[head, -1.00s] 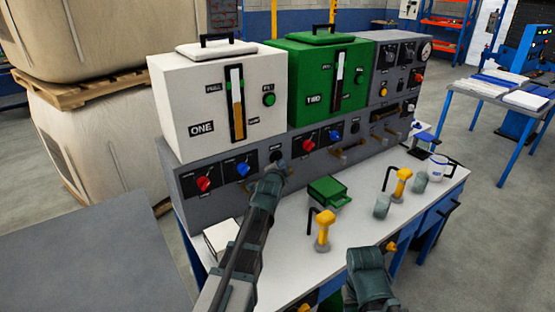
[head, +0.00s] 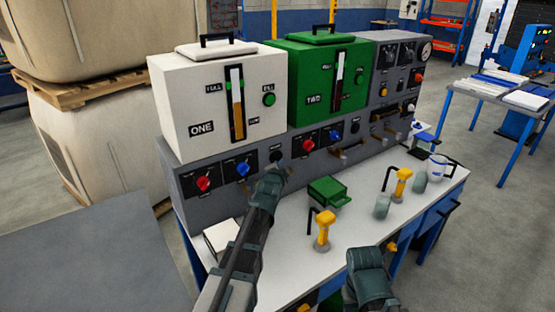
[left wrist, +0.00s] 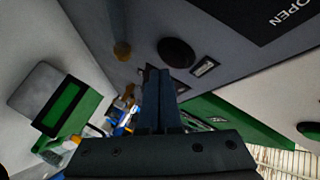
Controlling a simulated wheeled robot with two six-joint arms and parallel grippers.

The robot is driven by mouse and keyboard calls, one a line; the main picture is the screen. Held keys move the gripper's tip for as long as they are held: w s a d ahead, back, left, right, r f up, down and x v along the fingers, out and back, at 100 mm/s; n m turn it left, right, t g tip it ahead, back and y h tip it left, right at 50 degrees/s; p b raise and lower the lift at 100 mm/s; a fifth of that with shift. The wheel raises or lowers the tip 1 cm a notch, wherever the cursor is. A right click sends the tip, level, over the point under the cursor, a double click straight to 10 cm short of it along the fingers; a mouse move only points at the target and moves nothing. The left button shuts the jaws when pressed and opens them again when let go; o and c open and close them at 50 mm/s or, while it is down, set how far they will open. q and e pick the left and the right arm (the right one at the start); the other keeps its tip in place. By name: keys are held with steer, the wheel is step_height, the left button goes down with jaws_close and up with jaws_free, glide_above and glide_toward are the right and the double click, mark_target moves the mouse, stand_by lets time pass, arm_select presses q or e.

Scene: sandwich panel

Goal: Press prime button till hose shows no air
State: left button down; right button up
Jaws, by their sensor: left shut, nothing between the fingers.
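My left gripper (head: 277,163) is shut and empty, with its tip at a round black button (left wrist: 176,53) on the front of the grey panel (head: 195,163). In the left wrist view the shut fingers (left wrist: 160,95) point towards the panel just below the button; I cannot tell whether they touch it. The white tank ONE (head: 175,105) and the green tank TWO (head: 310,85) stand on the panel, each with an upright level gauge. A clear hose with air in it cannot be made out. My right gripper (head: 370,270) is low at the table front, its fingers hidden.
Red (head: 203,184) and blue knobs (head: 243,169) sit left of the button. A green box (head: 326,192), yellow-handled tools (head: 323,228), grey cups (head: 383,207) and a white jug (head: 437,168) stand on the white table (head: 365,238).

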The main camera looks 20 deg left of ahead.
arm_select(q)
steer(key=shift+w+a, duration=0.1)
stand_by(0.6)
steer(key=shift+w+a, duration=0.2)
steer(key=shift+a, duration=0.05)
steer(key=shift+w+a, duration=0.25)
steer(key=shift+a, duration=0.1)
stand_by(0.8)
stand_by(0.3)
steer(key=shift+s+d, duration=0.5)
steer(key=shift+d, duration=0.15)
steer(key=shift+s+d, duration=0.8)
steer(key=shift+d, duration=0.2)
steer(key=shift+s+d, duration=0.8)
steer(key=shift+d, duration=0.2)
stand_by(1.4)
